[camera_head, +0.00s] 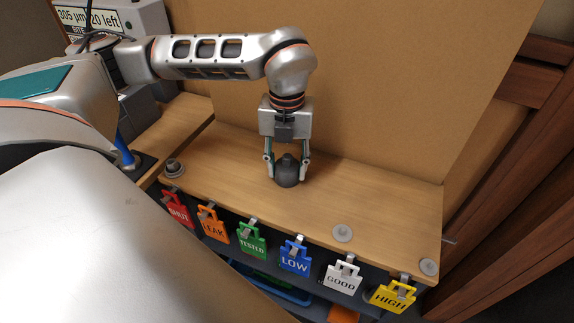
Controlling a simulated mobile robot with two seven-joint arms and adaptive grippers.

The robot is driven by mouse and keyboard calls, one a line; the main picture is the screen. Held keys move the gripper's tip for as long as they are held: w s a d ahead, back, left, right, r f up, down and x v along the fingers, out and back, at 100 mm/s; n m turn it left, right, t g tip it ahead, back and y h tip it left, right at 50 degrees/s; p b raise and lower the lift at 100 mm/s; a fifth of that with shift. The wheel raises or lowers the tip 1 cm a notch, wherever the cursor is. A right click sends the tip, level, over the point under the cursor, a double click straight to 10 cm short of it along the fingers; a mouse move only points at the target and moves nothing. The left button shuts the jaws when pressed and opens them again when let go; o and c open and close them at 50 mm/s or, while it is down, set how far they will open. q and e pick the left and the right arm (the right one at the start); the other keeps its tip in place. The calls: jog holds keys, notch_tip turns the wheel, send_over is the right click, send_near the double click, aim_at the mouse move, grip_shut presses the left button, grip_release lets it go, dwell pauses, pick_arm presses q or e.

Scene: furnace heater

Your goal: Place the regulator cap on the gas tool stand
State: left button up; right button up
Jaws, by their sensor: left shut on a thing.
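My left gripper (287,171) points straight down over the wooden top of the stand (385,205). It is shut on a dark grey, rounded piece, which looks like the regulator cap (287,173). The cap is upright between the two fingers, at or very near the wooden surface. I cannot tell whether it touches the wood. My right gripper is not in view.
Colored tags hang along the front edge, among them a red one (178,210) and a yellow one (393,297). Grey round fittings sit at the left corner (174,169), front edge (342,233) and right corner (429,267). A tan panel (400,90) rises behind.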

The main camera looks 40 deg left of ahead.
aim_at(286, 158)
pick_arm(q)
jog(key=shift+f, duration=0.1)
jog(key=o, duration=1.2)
jog(key=shift+o, duration=0.2)
notch_tip(286, 158, up, 12)
jog(key=shift+r, duration=0.2)
jog(key=shift+s+f, duration=0.1)
